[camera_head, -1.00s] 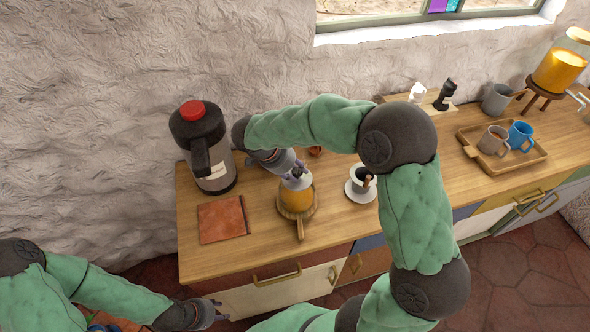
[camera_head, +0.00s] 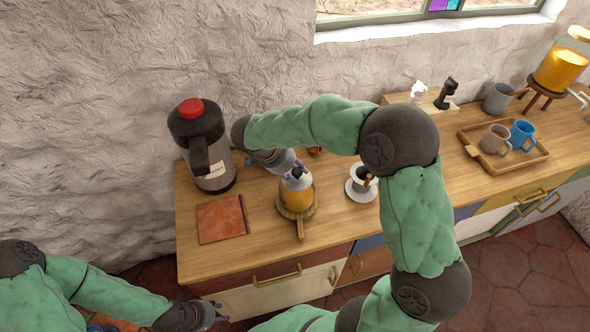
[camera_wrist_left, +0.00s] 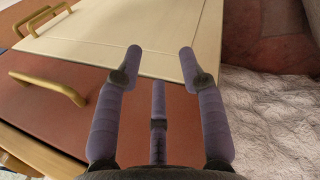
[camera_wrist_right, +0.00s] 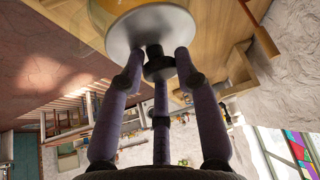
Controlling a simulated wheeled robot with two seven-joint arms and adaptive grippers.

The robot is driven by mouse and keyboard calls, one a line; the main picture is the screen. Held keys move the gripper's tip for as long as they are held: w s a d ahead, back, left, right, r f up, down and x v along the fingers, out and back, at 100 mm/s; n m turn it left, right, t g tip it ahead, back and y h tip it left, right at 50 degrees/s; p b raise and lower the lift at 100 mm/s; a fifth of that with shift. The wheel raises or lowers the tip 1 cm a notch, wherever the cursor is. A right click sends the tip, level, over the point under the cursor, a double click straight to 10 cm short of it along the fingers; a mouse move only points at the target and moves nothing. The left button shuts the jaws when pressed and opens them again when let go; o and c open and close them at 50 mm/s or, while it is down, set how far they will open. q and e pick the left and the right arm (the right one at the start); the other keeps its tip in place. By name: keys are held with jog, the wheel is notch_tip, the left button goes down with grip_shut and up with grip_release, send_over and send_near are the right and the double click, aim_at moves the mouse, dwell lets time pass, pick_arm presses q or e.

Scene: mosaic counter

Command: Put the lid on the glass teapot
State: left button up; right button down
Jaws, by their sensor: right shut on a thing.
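The glass teapot (camera_head: 296,202), with orange-yellow liquid in it, stands on a round wooden board with a handle (camera_head: 300,229). My right gripper (camera_head: 296,172) is shut on the dark knob of the lid (camera_head: 297,184), directly over the teapot's top. In the right wrist view the lid (camera_wrist_right: 150,30) is a silvery disc below the fingertips, with part of the teapot (camera_wrist_right: 100,12) beyond it. I cannot tell whether the lid touches the rim. My left gripper (camera_head: 212,312) is low in front of the counter; its fingers (camera_wrist_left: 161,62) are spread and empty.
A large flask with a red top (camera_head: 204,148) and a terracotta-coloured square (camera_head: 222,219) lie left of the teapot. A white cup on a saucer (camera_head: 361,190) is to its right. A tray with mugs (camera_head: 520,158) stands further right. Cabinet fronts (camera_wrist_left: 165,35) face my left gripper.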

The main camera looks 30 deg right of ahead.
jog(key=shift+f+b, duration=0.15)
jog(key=shift+b, duration=0.35)
dwell(0.3)
jog(key=c, duration=0.8)
grip_release()
jog(key=o, duration=0.5)
jog(key=shift+r+p, duration=1.35)
jog(key=shift+r, duration=2.2)
